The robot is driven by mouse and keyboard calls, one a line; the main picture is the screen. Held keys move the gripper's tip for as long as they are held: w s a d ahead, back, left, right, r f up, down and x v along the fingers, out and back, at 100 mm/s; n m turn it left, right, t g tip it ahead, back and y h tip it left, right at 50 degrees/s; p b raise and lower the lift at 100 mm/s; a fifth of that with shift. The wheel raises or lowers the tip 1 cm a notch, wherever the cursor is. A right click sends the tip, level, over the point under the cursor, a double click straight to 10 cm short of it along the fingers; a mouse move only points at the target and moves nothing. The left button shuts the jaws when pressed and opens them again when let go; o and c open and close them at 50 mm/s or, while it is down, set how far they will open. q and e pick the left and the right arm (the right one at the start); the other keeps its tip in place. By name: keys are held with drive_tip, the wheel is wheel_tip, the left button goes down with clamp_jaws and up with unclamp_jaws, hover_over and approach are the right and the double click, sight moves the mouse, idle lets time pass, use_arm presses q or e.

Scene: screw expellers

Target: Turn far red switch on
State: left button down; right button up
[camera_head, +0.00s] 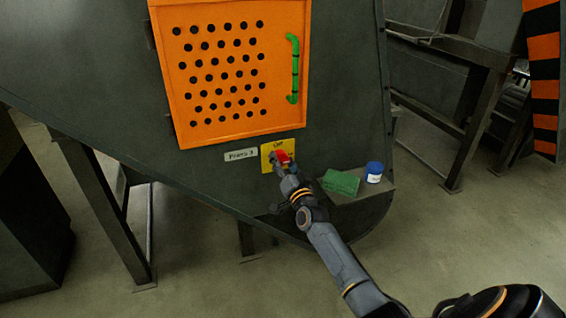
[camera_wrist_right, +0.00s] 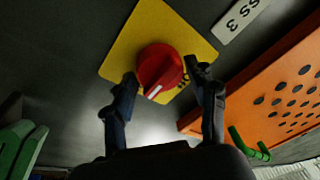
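The red switch (camera_head: 284,157) is a round knob on a yellow plate (camera_head: 267,150) below the orange door of the dark machine. In the right wrist view the red switch (camera_wrist_right: 160,66) has a white mark on its grip, and the yellow plate (camera_wrist_right: 128,50) lies behind it. My right gripper (camera_head: 279,160) is at the switch in the head view. In the wrist view my right gripper (camera_wrist_right: 163,74) has its fingers apart, one on each side of the knob; a firm grip does not show. The plate's lettering is partly hidden. My left gripper is not in view.
A "Press 3" label (camera_head: 241,155) is left of the plate. The orange perforated door (camera_head: 225,125) has a green handle (camera_head: 295,70). A green block (camera_head: 341,182) and a blue-lidded jar (camera_head: 374,172) stand on a small ledge close right of my gripper.

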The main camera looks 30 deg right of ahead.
drive_tip(key=shift+o, duration=0.5)
drive_tip(key=shift+s, duration=0.15)
drive_tip(key=v, duration=1.1)
drive_tip(key=shift+s, duration=0.35)
drive_tip(key=shift+a+f, duration=0.1)
drive_tip(key=shift+f, duration=0.1)
